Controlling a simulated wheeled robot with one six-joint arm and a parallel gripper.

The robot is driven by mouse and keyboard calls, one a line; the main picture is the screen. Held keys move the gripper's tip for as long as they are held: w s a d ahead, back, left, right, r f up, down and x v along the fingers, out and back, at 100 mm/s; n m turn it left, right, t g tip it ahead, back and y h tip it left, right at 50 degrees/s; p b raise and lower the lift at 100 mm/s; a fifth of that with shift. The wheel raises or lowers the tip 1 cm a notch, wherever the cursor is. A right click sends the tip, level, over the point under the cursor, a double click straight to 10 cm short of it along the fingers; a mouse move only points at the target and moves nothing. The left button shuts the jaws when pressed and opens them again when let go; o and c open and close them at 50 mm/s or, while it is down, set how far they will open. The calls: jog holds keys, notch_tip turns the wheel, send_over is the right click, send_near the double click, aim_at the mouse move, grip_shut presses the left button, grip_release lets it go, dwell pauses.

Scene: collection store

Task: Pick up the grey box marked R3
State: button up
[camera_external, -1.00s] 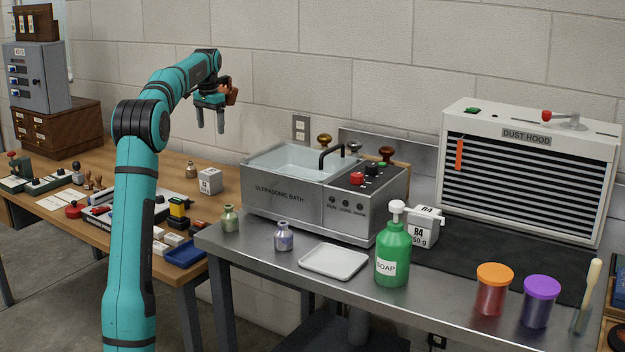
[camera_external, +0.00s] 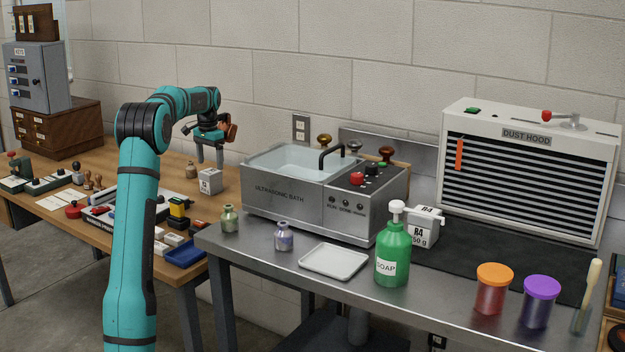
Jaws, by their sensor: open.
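A small light grey box (camera_external: 210,184) stands on the wooden table near its right end, left of the ultrasonic bath. It has a dark mark on its front, too small to read. My gripper (camera_external: 210,161) points down just above this box, with its two fingers apart and nothing between them. The fingertips are close to the top of the box; I cannot tell whether they touch it or reach past its sides. Another pale grey box (camera_external: 424,226), with a mark that looks like R4, stands on the steel bench behind the soap bottle.
The ultrasonic bath (camera_external: 285,196) stands right of my gripper on the steel bench. A small tan bottle (camera_external: 190,170) is left of the box. A yellow and black item (camera_external: 179,209) and a blue tray (camera_external: 186,253) lie nearer the table's front. The wall is behind.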

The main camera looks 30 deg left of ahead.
aim_at(202, 171)
jog(key=shift+s+a+f, duration=0.1)
jog(key=shift+f, duration=2.8)
jog(key=c, duration=1.2)
jog(key=shift+r, duration=0.2)
